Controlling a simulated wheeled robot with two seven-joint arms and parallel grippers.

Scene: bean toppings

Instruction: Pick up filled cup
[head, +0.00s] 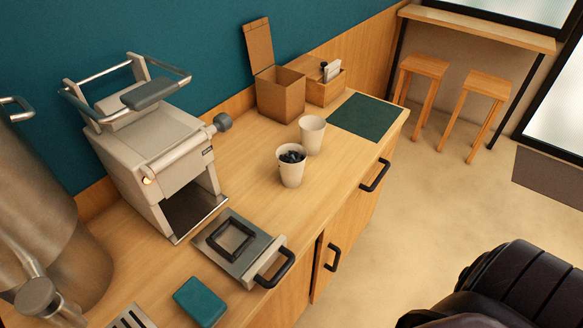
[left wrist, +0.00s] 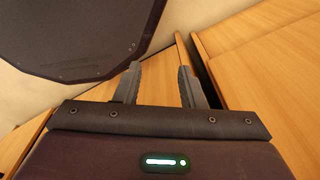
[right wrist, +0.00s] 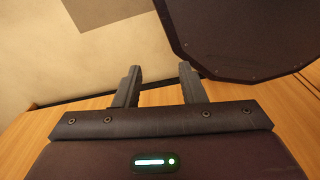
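The filled cup (head: 291,167) is a white cup with dark pieces heaped at its rim. It stands upright on the wooden counter in the head view. A second white cup (head: 312,134) stands just behind it and looks empty. My left gripper (left wrist: 160,82) shows in the left wrist view, its two fingers apart with nothing between them. My right gripper (right wrist: 161,82) shows in the right wrist view, also open and empty. Neither gripper's fingers show in the head view, and neither wrist view shows a cup.
A grey machine (head: 160,150) stands on the left of the counter (head: 240,185). A metal tray with a black handle (head: 240,248) and a teal block (head: 200,301) lie in front. An open cardboard box (head: 281,96), a wooden caddy (head: 324,88) and a dark green mat (head: 364,116) are behind the cups.

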